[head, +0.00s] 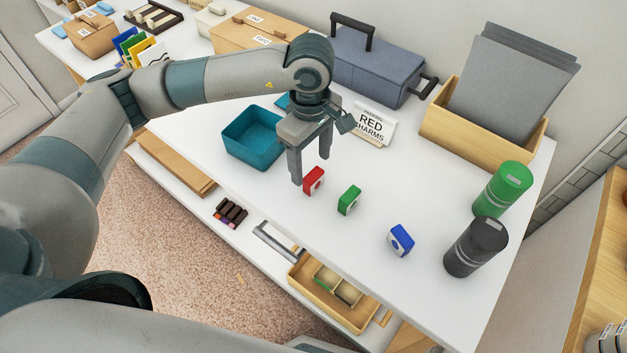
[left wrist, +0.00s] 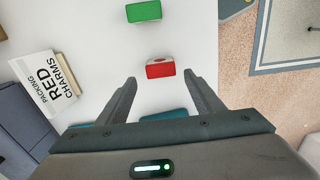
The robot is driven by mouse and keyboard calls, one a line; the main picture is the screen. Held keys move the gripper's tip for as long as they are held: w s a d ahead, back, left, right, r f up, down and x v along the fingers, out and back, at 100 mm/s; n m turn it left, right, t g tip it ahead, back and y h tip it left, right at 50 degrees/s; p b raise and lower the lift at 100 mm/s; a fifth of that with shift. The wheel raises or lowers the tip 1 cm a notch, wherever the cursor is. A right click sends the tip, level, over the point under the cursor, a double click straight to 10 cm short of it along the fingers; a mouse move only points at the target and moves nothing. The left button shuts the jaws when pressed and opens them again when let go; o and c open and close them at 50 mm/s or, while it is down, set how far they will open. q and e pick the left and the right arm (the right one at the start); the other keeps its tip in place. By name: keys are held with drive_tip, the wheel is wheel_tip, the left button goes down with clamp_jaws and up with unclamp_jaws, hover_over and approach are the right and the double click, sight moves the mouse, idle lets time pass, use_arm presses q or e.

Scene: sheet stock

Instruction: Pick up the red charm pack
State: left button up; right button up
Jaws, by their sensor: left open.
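The red charm pack (head: 313,181) stands on the white table near its front edge, a small red box with a white face. My left gripper (head: 311,170) is open and empty, above the table and a little left of the red pack in the head view. In the left wrist view the red pack (left wrist: 160,68) lies ahead of the open fingertips (left wrist: 159,79), roughly centred between them and apart from both. A sign (head: 371,124) reading "PACKING RED CHARMS" stands behind.
A green pack (head: 349,200) and a blue pack (head: 401,240) stand to the right of the red one. A teal bin (head: 253,138) is to the left. Green (head: 502,190) and dark (head: 475,247) canisters stand at the right. An open drawer (head: 333,296) sits below the front edge.

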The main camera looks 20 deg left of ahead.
sight(314, 174)
use_arm(q)
drive_tip(key=shift+s+d+f, duration=0.1)
drive_tip(key=shift+d+f, duration=0.05)
drive_tip(key=shift+f, duration=0.7)
drive_tip(key=shift+s+d+f, duration=0.1)
drive_tip(key=shift+f, duration=0.8)
drive_tip(key=shift+s+d+f, duration=0.1)
drive_tip(key=shift+d+f, duration=0.05)
drive_tip(key=shift+f, duration=0.7)
drive_tip(key=shift+c, duration=0.2)
drive_tip(key=c, duration=1.1)
